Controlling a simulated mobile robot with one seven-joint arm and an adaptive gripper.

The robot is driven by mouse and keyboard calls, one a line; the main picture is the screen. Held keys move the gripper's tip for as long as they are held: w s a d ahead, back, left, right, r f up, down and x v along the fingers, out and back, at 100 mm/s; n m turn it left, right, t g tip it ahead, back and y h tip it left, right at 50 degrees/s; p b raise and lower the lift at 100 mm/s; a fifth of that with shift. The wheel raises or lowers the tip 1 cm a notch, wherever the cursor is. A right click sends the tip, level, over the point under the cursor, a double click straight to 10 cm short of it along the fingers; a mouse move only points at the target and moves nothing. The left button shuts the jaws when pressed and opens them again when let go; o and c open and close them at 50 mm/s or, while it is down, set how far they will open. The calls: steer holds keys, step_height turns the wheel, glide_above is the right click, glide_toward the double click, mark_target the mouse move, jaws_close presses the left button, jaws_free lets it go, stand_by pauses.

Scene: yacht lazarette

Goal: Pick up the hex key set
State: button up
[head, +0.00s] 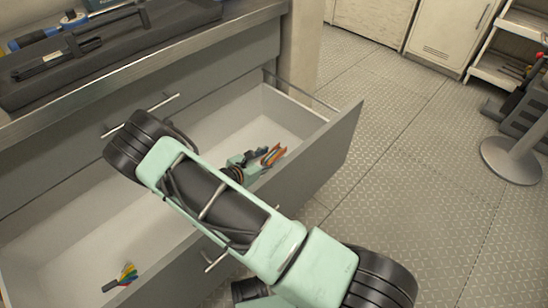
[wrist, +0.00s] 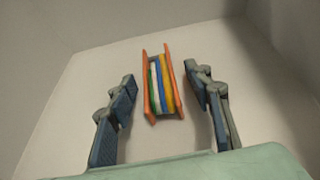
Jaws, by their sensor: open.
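The hex key set (head: 274,155) has orange sides and lies in the open drawer near its far right end. In the wrist view the hex key set (wrist: 158,85) shows white, blue, yellow and green strips between two orange side plates. My gripper (head: 260,160) is open above it, reaching down into the drawer. In the wrist view the fingers of my gripper (wrist: 162,78) stand left and right of the set, with a gap on each side. The set appears untouched. My arm hides part of the drawer in the head view.
The open drawer (head: 345,150) has raised walls around my gripper. A small multicoloured thing with a dark end (head: 121,278) lies at its near left. A dark tray (head: 130,55) with tools sits on the counter above.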

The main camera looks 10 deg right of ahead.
steer(key=shift+c, duration=0.4)
jaws_close()
steer(key=shift+r, duration=0.1)
